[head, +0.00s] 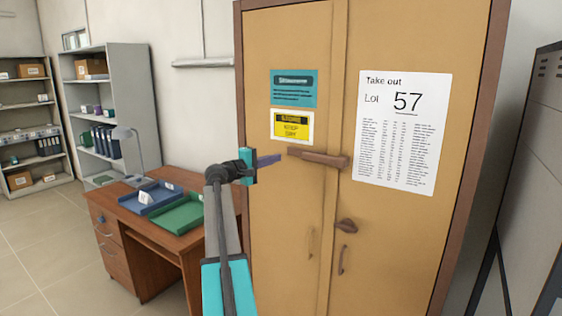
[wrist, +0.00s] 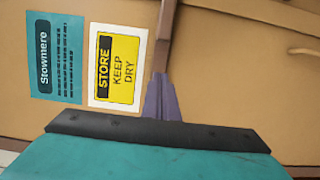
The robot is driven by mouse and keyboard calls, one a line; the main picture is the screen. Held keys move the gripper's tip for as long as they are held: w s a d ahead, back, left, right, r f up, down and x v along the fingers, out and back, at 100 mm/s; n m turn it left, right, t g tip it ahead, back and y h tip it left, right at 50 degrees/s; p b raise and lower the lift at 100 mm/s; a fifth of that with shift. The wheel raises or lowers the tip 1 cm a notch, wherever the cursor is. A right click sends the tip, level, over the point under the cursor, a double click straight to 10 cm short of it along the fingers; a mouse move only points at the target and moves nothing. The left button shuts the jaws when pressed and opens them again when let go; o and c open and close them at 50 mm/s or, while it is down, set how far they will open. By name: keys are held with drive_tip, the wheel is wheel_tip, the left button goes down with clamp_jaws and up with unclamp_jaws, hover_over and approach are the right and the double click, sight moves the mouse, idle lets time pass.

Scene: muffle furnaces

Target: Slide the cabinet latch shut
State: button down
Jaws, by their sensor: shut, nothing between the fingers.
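The tan cabinet (head: 268,40) stands upright with its two doors shut. Its latch, a brown horizontal bar (head: 315,157), lies mostly on the left door, and its right end reaches the door seam at a thicker brown part (head: 338,161). My gripper (head: 279,158) has its purple fingers together and empty, pointing right at the bar's left end. In the wrist view the fingers (wrist: 160,82) line up with the near end of the bar (wrist: 167,35). I cannot tell whether they touch it.
A brown knob (head: 346,226) and door handles sit below the latch. Signs and a "Take out Lot 57" sheet (head: 402,130) are on the doors. A desk (head: 150,250) with a blue tray (head: 150,197) and green tray (head: 181,216) stands left of my arm.

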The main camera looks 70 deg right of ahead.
drive_tip(key=v, duration=0.3)
drive_tip(key=shift+w+a+b, duration=0.2)
drive_tip(key=shift+a+b, duration=0.15)
